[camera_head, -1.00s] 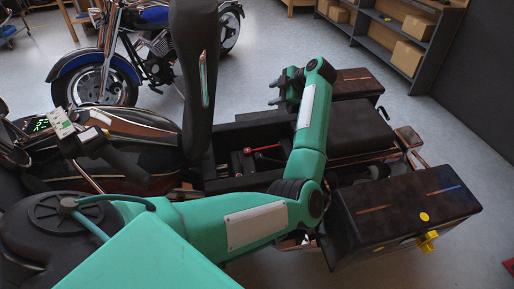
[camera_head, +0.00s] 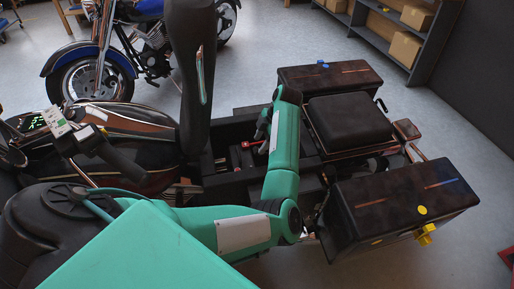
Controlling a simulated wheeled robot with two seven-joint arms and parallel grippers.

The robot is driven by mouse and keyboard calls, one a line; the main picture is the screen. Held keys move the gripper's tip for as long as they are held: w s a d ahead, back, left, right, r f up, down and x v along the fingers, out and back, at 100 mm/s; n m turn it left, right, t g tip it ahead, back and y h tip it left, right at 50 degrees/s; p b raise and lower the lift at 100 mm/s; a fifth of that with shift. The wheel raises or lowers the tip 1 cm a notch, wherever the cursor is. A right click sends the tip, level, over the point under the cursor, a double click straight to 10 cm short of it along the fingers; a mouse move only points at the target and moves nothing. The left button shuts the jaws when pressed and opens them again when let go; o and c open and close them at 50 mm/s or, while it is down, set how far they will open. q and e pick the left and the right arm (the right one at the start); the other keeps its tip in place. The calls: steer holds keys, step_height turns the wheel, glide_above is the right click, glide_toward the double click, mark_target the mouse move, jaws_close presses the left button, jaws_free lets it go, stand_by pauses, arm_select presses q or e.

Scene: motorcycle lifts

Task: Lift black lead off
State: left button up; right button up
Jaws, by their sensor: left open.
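The motorcycle's open seat bay (camera_head: 225,185) lies in the middle of the view, with its seat (camera_head: 198,75) raised upright. A red lead or terminal (camera_head: 246,144) shows inside the bay. I cannot make out the black lead; dark parts and my arm cover that area. My left gripper (camera_head: 262,130) is over the bay, just right of and above the red part. Its dark fingers show partly at the left edge of my green forearm. It is open, and I see nothing between its fingers. My right gripper is not in view.
Two dark side cases, a far one (camera_head: 330,76) and a near one (camera_head: 405,205) with a yellow latch, flank a black pad (camera_head: 350,121) at the rear. A blue motorcycle (camera_head: 95,60) stands behind. Shelves with boxes (camera_head: 390,35) stand at upper right.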

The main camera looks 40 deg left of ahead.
mark_target(256, 149)
arm_select(q)
steer(key=shift+x, duration=1.95)
jaws_close()
